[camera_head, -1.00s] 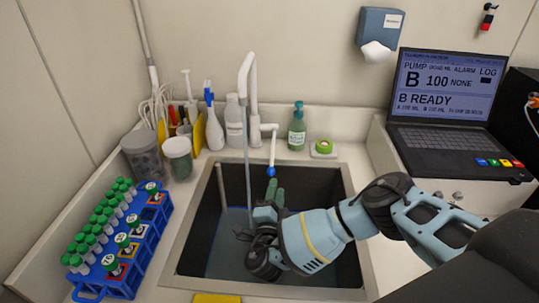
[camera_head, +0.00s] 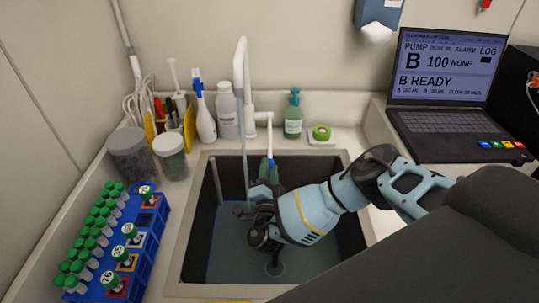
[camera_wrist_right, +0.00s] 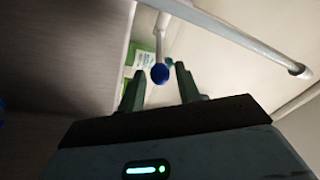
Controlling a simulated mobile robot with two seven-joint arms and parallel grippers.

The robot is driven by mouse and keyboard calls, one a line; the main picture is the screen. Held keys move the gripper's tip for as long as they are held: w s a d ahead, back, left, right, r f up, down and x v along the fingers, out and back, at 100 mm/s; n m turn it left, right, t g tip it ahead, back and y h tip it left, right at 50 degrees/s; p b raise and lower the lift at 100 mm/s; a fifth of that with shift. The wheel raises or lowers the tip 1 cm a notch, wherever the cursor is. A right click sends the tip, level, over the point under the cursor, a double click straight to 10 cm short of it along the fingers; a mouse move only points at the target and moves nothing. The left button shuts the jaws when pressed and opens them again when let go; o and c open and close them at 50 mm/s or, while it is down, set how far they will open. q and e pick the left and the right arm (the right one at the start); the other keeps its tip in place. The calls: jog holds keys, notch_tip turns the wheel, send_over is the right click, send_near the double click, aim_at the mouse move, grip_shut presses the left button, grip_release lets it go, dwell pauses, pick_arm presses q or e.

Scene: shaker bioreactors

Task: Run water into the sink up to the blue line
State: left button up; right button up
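The sink (camera_head: 357,215) is a dark basin with a pale rim. A thin, pale stream runs down from the white tap spout (camera_head: 239,70) into it. The basin's lower part looks bluish, and a round drain shows. I cannot make out a separate blue line. The white tap lever (camera_head: 269,138) hangs down; its blue round tip (camera_wrist_right: 159,73) shows in the right wrist view. My right gripper (camera_head: 268,172) is over the sink at the lever's lower end. Its green fingers (camera_wrist_right: 160,88) are apart, with the blue tip between them in that picture; contact is unclear. My left gripper is out of view.
A blue rack of green-capped tubes (camera_head: 150,262) stands left of the sink. Tubs, bottles and a tool holder stand behind it. A laptop (camera_head: 440,134) is at right.

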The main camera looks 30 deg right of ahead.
aim_at(270, 154)
jog(key=shift+x, duration=2.65)
jog(key=shift+c, duration=0.3)
grip_shut()
